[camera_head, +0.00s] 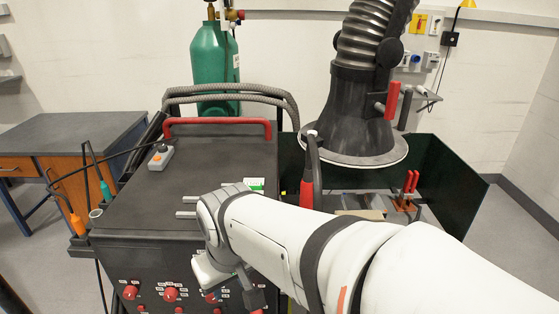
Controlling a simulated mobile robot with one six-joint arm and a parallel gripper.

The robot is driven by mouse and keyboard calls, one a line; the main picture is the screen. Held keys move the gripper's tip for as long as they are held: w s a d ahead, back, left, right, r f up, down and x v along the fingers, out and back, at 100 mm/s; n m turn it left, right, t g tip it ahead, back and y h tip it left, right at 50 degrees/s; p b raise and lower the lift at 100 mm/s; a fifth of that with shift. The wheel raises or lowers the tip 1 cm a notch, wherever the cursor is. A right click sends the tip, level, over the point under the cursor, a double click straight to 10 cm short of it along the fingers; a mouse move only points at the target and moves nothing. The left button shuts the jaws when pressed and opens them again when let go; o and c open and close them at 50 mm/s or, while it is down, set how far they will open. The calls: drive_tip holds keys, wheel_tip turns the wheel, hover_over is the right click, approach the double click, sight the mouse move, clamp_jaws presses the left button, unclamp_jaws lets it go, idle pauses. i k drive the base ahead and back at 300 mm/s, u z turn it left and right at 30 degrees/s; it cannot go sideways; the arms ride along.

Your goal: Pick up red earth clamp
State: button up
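A red-and-black clamp-like piece (308,187) with a black cable hangs upright between the machine and the welding booth. It may be the red earth clamp; its lower part is hidden behind my arm. A second red-handled clamp (410,183) stands upright on the booth table at the right, and I cannot tell for sure which is the earth clamp. My white arm reaches in from the lower right, across the machine's front. My gripper (248,287) is at the machine's front, below and left of both red pieces. Its fingers are not clear.
The dark welding machine (130,200) has a red handle bar (217,123) and front knobs. A black extraction hood (352,115) hangs above the booth, walled by dark green screens (455,180). A green gas cylinder (215,65) stands behind. A wooden desk (60,130) is at left.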

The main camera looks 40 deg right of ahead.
sight(407, 193)
drive_tip(key=u, duration=0.8)
drive_tip(key=k, duration=1.85)
drive_tip(key=z, duration=1.5)
drive_tip(key=i, duration=1.55)
drive_tip(key=z, duration=0.05)
